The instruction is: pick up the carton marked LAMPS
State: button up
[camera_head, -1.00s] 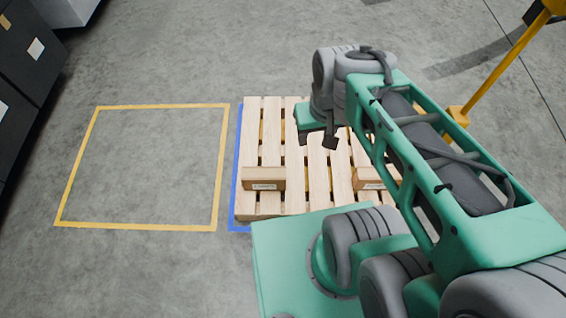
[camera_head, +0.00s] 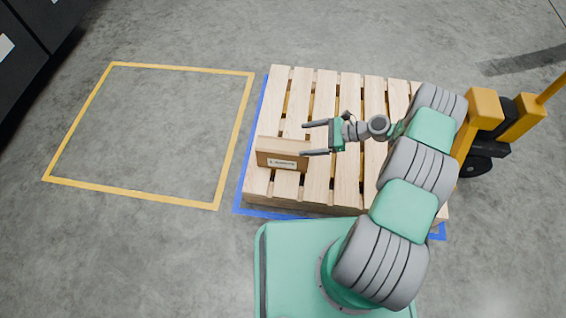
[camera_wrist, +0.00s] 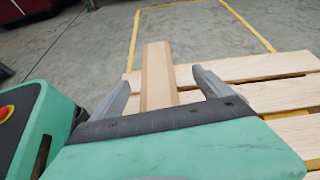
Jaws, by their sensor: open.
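A small brown carton (camera_head: 270,158) with a white label on its front stands on the left part of the wooden pallet (camera_head: 323,180). The label print is too small to read surely. My gripper (camera_head: 304,139) is open and empty, pointing left at the carton's right end. In the wrist view, the carton (camera_wrist: 158,72) shows as a long tan top, with one finger of my gripper (camera_wrist: 161,78) on each side of its near end. I cannot tell how far down the fingers reach beside it.
A yellow floor outline (camera_head: 232,135) encloses empty floor left of the pallet. A blue outline (camera_head: 240,190) borders the pallet. A yellow pallet truck (camera_head: 484,110) stands at the right. Dark cabinets (camera_head: 30,40) stand at the upper left. My arm covers the pallet's right part.

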aim_at(287, 146)
notch_tip(287, 146, down, 2)
jog(key=shift+s+a+m+y, duration=0.1)
jog(key=shift+s+m+y, duration=0.05)
jog(key=shift+m+y, duration=0.2)
jog(key=shift+a+f, duration=0.2)
jog(key=shift+a, duration=0.15)
jog(key=b+x, duration=0.2)
jog(key=x, duration=0.5)
jog(key=shift+s+f+b, duration=0.15)
jog(key=shift+b, duration=0.25)
jog(key=shift+c, duration=0.6)
grip_shut()
